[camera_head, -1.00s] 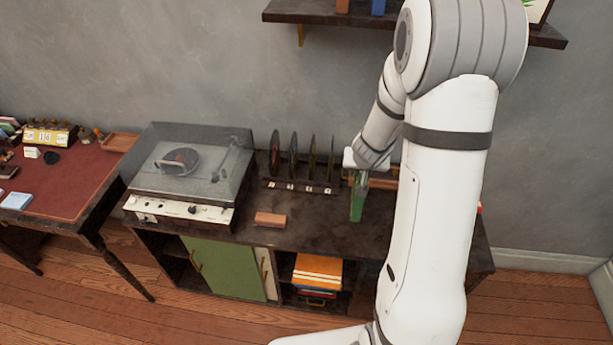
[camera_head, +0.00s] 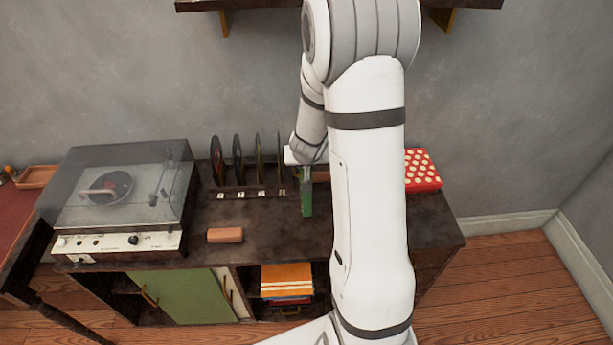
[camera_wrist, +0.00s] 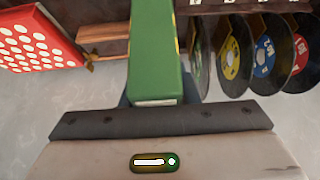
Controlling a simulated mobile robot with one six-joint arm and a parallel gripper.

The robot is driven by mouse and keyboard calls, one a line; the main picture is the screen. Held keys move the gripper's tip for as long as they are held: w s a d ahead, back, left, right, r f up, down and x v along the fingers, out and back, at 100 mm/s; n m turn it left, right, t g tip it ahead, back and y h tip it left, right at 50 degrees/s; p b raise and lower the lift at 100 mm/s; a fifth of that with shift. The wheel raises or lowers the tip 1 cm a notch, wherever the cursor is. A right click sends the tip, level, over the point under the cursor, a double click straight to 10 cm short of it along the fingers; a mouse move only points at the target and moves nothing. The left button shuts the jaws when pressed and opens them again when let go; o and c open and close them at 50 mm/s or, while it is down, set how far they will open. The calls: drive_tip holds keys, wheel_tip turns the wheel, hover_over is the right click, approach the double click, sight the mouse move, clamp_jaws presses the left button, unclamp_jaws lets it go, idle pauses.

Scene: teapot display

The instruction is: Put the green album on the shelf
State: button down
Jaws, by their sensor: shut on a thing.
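The green album (camera_head: 307,192) is a narrow green block in the head view, standing upright just right of the record rack on the cabinet top. My gripper (camera_head: 306,166) is shut on its upper end. In the wrist view the green album (camera_wrist: 155,60) runs up from between my fingers (camera_wrist: 160,100). I cannot tell whether its lower end touches the cabinet top. The wall shelf (camera_head: 270,5) shows as a dark board at the top edge of the head view; its upper side is out of view, and my arm covers part of it.
A rack of several records (camera_head: 238,160) stands left of the album, and a turntable (camera_head: 125,190) farther left. A red white-dotted box (camera_head: 422,170) is at the cabinet's right end. A brown block (camera_head: 225,235) lies near the front edge.

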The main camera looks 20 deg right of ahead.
wheel_tip(320, 180, down, 3)
drive_tip(key=b, duration=0.2)
drive_tip(key=shift+f+b, duration=0.2)
drive_tip(key=shift+b, duration=0.15)
drive_tip(key=shift+f, duration=0.1)
drive_tip(key=c, duration=1.6)
unclamp_jaws()
drive_tip(key=shift+f, duration=0.1)
drive_tip(key=o, duration=0.5)
